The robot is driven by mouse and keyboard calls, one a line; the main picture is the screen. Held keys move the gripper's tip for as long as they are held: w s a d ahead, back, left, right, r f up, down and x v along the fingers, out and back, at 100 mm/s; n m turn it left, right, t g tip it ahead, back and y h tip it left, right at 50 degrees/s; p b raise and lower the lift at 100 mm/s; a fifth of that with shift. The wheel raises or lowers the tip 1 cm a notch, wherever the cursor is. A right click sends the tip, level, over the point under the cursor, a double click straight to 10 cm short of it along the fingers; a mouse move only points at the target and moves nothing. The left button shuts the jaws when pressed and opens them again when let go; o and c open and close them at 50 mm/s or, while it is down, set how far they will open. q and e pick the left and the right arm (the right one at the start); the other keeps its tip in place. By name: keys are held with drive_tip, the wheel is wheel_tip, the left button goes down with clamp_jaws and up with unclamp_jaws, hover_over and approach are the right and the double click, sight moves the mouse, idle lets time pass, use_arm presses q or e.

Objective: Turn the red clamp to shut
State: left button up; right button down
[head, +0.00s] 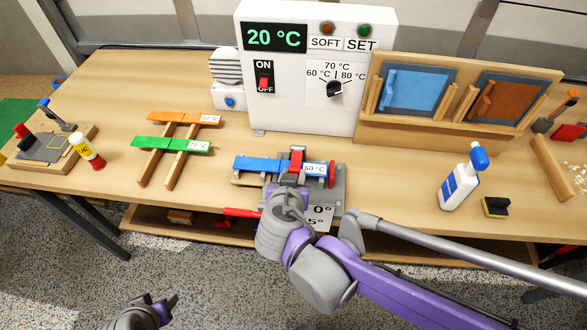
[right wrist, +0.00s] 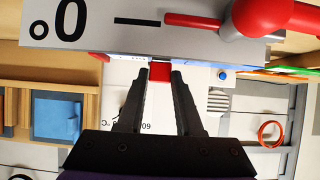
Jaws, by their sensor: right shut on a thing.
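The red clamp (head: 296,163) stands on a grey bending fixture (head: 336,200), across a blue strip (head: 258,164) labelled 60 °C. My right gripper (head: 290,186) reaches the clamp from the front. In the right wrist view its two dark fingers (right wrist: 160,78) have a small red part of the clamp (right wrist: 160,71) between their tips. My arm hides part of the fixture and the clamp's lower end. My left gripper (head: 152,305) hangs at the lower left, away from the table; its opening is unclear.
A red handle (head: 241,212) sticks out left of the fixture; its red ball (right wrist: 255,14) is close to my right gripper. The white heater (head: 310,105) stands behind. A spray bottle (head: 460,180) is to the right.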

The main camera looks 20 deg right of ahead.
drive_tip(key=shift+s+a+f, duration=0.1)
drive_tip(key=shift+s+f, duration=0.1)
drive_tip(key=shift+f, duration=0.25)
drive_tip(key=c, duration=0.6)
unclamp_jaws()
drive_tip(key=shift+o, duration=0.2)
drive_tip(key=shift+r, duration=0.15)
drive_tip(key=shift+s+a+r, duration=0.1)
drive_tip(key=shift+a+r, duration=0.05)
drive_tip(key=p+v, duration=0.1)
drive_tip(key=v, duration=0.9)
drive_tip(key=shift+s, duration=0.15)
